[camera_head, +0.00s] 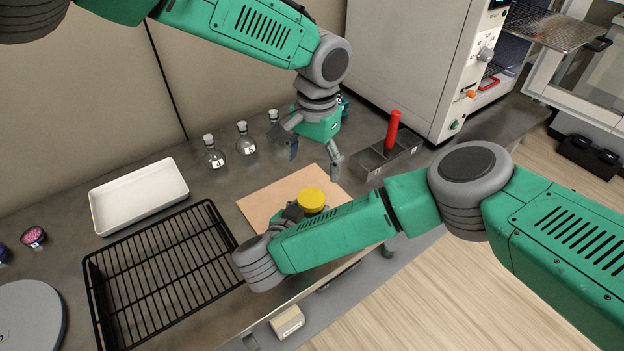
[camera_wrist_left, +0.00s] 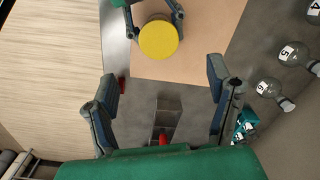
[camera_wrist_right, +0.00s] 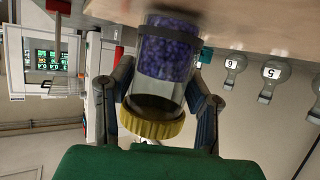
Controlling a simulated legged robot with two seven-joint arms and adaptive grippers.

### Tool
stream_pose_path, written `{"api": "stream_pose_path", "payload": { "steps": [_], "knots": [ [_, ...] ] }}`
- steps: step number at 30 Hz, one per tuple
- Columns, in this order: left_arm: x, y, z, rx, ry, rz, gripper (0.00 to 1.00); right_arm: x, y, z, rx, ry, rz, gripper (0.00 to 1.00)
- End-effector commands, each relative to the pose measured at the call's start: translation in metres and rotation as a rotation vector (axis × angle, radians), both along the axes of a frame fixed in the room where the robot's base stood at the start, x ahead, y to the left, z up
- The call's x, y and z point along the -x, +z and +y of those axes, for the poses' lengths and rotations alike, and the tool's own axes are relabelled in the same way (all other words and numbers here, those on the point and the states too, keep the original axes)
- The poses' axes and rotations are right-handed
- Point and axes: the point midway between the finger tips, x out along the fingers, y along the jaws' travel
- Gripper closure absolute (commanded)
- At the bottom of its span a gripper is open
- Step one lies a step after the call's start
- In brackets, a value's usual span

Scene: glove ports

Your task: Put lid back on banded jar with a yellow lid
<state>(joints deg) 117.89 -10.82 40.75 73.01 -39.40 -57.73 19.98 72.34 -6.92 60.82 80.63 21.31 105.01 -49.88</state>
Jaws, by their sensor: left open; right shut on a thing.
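The banded jar (camera_wrist_right: 168,55) is a clear jar with purple contents and a dark band. It shows in the right wrist view, upside down in that picture, between the fingers of my right gripper (camera_wrist_right: 168,100), which is shut on it. The yellow lid (camera_head: 312,199) sits on the jar's mouth; how tightly it is seated I cannot tell. From above, the lid is a yellow disc (camera_wrist_left: 158,40) in the left wrist view and hides most of the jar. My left gripper (camera_head: 315,160) is open and empty, above and behind the lid, apart from it.
A tan mat (camera_head: 275,195) lies under the jar area. Numbered flasks (camera_head: 244,140) stand behind it. A grey divided bin (camera_head: 400,155) with a red-handled tool (camera_head: 392,130) is at right. A black wire rack (camera_head: 165,270) and white tray (camera_head: 138,195) lie left.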

Motion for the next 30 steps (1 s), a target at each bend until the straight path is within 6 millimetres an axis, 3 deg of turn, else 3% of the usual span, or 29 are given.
{"api": "stream_pose_path", "payload": {
  "steps": [6, 15, 16, 17, 18, 30],
  "knots": [
    [-0.001, 0.02, -0.001, 0.0, 0.0, 0.0, 0.26, 0.0, 0.0, 0.0, 0.0, 0.0, 0.0, 1.0],
    [0.0, 0.021, -0.001, 0.0, 0.0, 0.001, 0.26, 0.0, 0.0, 0.0, 0.0, 0.0, -0.001, 1.0],
    [0.0, 0.021, -0.001, 0.001, 0.0, 0.001, 0.26, 0.0, 0.0, 0.0, 0.0, 0.0, 0.0, 0.47],
    [0.0, 0.021, -0.001, 0.001, 0.0, 0.001, 0.26, 0.0, 0.0, 0.0, 0.0, 0.0, 0.0, 0.36],
    [0.0, 0.021, -0.001, 0.001, 0.0, 0.001, 0.26, 0.0, 0.0, 0.0, 0.0, 0.0, 0.0, 0.33],
    [-0.001, 0.021, -0.001, 0.001, 0.0, 0.001, 0.26, 0.006, 0.003, 0.004, -0.001, 0.002, 0.001, 0.33]
  ]
}}
